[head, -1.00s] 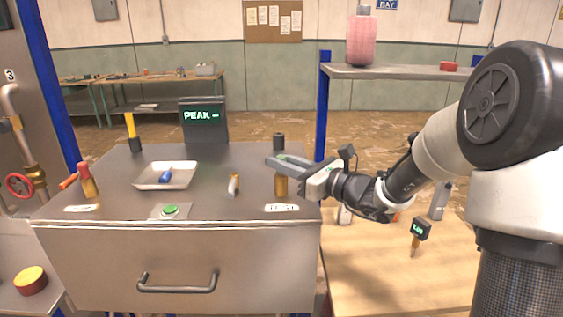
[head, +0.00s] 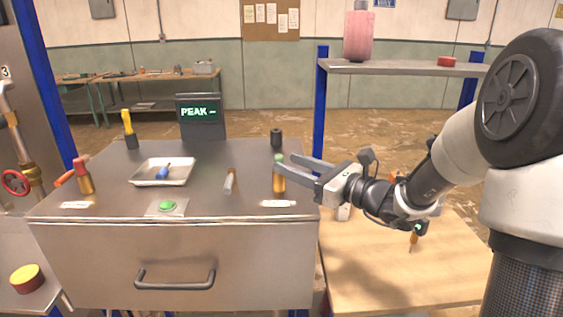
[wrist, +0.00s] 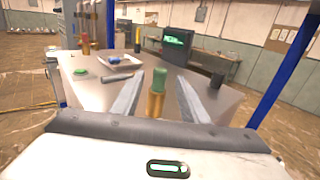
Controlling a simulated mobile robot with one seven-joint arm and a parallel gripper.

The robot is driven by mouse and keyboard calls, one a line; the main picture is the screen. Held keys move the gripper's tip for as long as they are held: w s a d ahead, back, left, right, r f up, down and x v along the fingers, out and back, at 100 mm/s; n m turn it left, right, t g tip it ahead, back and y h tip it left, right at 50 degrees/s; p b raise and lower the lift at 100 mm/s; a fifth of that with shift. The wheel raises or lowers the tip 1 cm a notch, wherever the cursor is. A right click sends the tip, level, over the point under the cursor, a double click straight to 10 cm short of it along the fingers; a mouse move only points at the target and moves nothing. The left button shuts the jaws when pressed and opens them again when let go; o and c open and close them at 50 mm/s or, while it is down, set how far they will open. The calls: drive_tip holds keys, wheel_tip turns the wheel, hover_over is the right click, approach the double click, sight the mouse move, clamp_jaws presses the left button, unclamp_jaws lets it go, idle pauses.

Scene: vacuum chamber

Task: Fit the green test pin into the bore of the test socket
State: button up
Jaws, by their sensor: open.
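The green test pin (head: 279,160) stands upright with its green top above the brass test socket (head: 279,182), at the right of the steel cabinet top behind a white label. Its lower end is hidden, apparently inside the bore; I cannot tell how deep. In the wrist view the green pin (wrist: 159,78) sits above the brass body (wrist: 156,104), seen between my two fingers. My gripper (head: 286,164) is open and empty, its fingertips close to the pin, with a gap on each side in the wrist view.
A red-topped brass piece (head: 84,178), a white tray (head: 150,183) with a blue item, a small cylinder (head: 230,182), a green button (head: 167,206) and a black cylinder (head: 276,137) share the top. A PEAK display (head: 201,115) stands behind. A wooden table (head: 385,280) is at right.

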drive_tip(key=v, duration=1.3)
drive_tip(key=shift+a, duration=0.1)
